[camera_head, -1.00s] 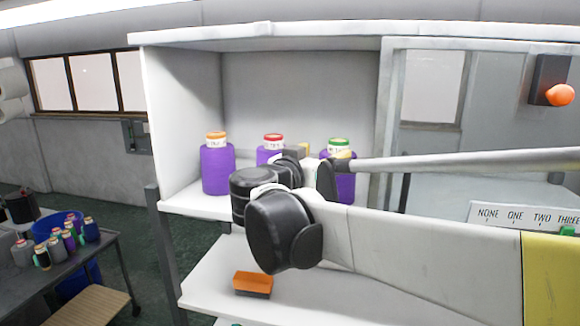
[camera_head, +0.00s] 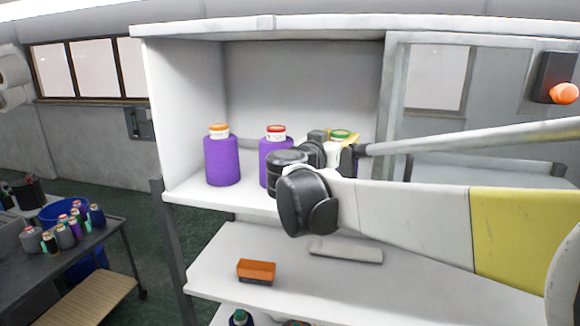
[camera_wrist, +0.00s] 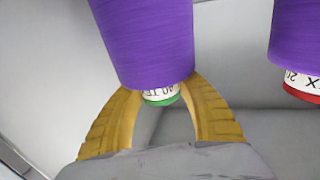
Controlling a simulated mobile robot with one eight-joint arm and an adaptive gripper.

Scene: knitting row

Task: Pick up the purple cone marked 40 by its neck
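The purple cone marked 40 (camera_wrist: 145,40) has a white label and a green ring at its neck (camera_wrist: 162,97). It appears upside down in the wrist view. In the head view its green top (camera_head: 341,134) shows at the shelf's right end, with its body mostly hidden behind my arm. My gripper (camera_wrist: 163,92) has two yellow fingers, one on each side of this neck. The fingertips run partly out of sight at the cone's shoulder. No clear gap shows beside the neck, but I cannot tell whether the fingers press on it.
A purple cone with a red top (camera_head: 276,148) stands close by; it also shows in the wrist view (camera_wrist: 296,40). One with an orange top (camera_head: 221,158) stands farther left. The shelf (camera_head: 190,192) has side walls and a top. An orange-brown block (camera_head: 256,270) lies below.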

